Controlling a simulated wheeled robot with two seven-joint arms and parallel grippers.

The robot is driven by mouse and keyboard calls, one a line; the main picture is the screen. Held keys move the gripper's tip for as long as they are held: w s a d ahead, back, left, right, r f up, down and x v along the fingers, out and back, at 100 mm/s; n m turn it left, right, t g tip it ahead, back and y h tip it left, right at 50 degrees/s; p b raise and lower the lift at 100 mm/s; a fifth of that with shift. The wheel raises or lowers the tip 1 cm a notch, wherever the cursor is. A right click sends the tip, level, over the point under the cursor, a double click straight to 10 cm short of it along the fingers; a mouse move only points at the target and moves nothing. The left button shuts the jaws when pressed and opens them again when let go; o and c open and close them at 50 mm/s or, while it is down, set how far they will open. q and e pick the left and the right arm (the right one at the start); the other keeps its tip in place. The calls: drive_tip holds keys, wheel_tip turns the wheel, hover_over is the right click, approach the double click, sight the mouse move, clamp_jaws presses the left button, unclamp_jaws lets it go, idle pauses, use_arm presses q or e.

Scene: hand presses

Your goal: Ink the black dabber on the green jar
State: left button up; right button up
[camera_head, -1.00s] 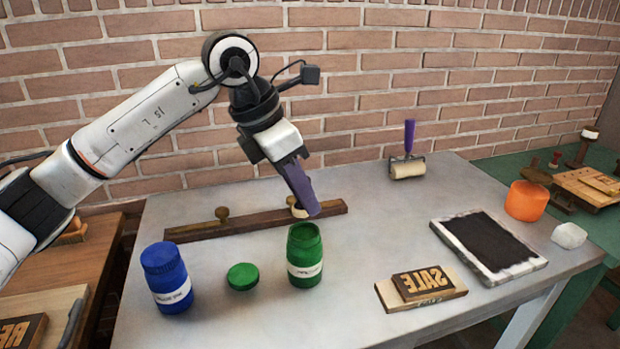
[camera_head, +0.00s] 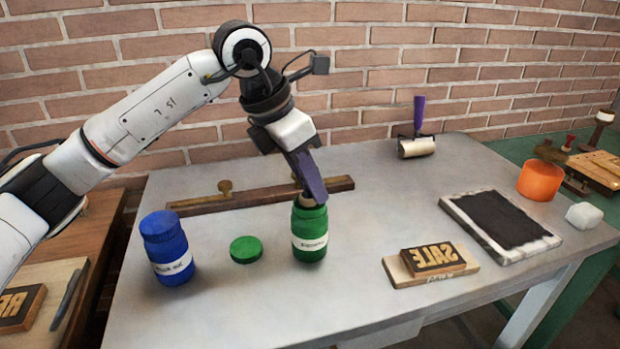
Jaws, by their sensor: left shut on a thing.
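The green jar (camera_head: 310,248) stands open and upright at the table's middle, with a white label. Its green lid (camera_head: 245,250) lies flat to its left. My left gripper (camera_head: 316,196) is right over the jar's mouth, shut on a dabber. Only a small tan part of this dabber (camera_head: 307,201) shows, at the jar's opening. The fingers hide the rest, so I cannot tell its black marking or how deep it sits. My right gripper is out of view.
A closed blue jar (camera_head: 167,252) stands left of the lid. To the right are a SALE stamp block (camera_head: 432,261), a black ink slab (camera_head: 500,220), a roller (camera_head: 416,147), an orange cup (camera_head: 540,180) and a white lump (camera_head: 584,215). The table front is clear.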

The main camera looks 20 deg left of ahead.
use_arm(q)
drive_tip(key=shift+f, duration=0.3)
idle(0.8)
drive_tip(key=shift+f, duration=0.1)
idle(0.5)
drive_tip(key=shift+s+f+b, duration=0.15)
drive_tip(key=shift+f+b, duration=0.15)
drive_tip(key=shift+b, duration=0.05)
idle(1.0)
drive_tip(key=shift+r, duration=0.15)
drive_tip(key=shift+r+p, duration=1.55)
drive_tip(key=shift+r, duration=0.5)
